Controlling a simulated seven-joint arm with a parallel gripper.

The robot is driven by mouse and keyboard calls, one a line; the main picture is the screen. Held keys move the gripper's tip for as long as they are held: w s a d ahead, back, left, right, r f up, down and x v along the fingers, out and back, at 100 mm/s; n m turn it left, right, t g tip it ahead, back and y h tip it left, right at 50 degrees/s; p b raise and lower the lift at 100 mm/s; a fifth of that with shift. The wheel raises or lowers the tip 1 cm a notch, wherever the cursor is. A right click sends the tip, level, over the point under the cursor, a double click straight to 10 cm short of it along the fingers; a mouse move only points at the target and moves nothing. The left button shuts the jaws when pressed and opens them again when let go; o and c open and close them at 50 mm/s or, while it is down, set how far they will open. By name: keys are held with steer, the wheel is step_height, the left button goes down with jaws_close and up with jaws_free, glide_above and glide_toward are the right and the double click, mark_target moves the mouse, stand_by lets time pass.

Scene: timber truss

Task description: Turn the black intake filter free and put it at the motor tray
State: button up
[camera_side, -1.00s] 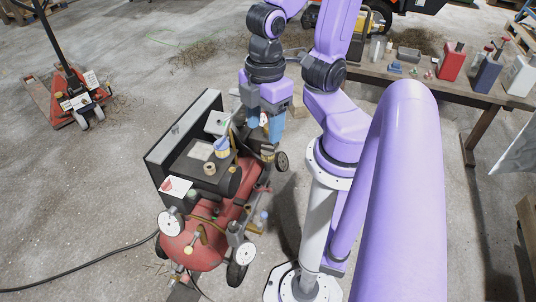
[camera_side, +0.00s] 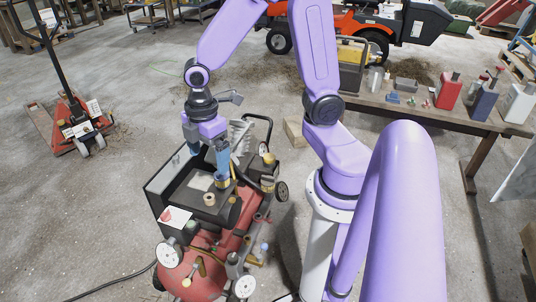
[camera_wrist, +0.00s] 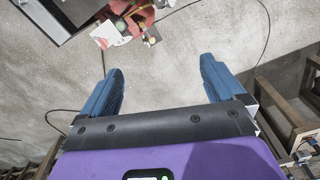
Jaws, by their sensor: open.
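My gripper (camera_side: 209,158) is open, with its blue fingers pointing down over the red air compressor (camera_side: 228,234), near its black box-shaped housing (camera_side: 160,184). In the wrist view my gripper (camera_wrist: 162,66) has nothing between its fingers but a view of concrete floor. I cannot tell for certain which dark part is the intake filter, nor pick out the motor tray.
Gauges (camera_side: 168,257) and pipes stick up at the compressor's near end. A wooden bench (camera_side: 410,112) with bottles and small parts stands at right. A red pallet truck (camera_side: 80,125) is at far left. Open floor lies between it and the compressor.

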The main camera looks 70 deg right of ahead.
steer(key=w+d+f+n, duration=0.1)
steer(key=w+d+f, duration=0.45)
steer(key=d, duration=0.35)
steer(key=w+d+f+n, duration=0.1)
steer(key=w+d+f, duration=0.4)
steer(key=d+f, duration=0.3)
steer(key=n, duration=0.2)
glide_above(268, 180)
step_height(268, 180, down, 16)
steer(key=f, duration=1.7)
steer(key=shift+w+d+f, duration=0.1)
steer(key=shift+d+f, duration=0.05)
steer(key=shift+d, duration=0.2)
jaws_close()
steer(key=shift+m, duration=1.1)
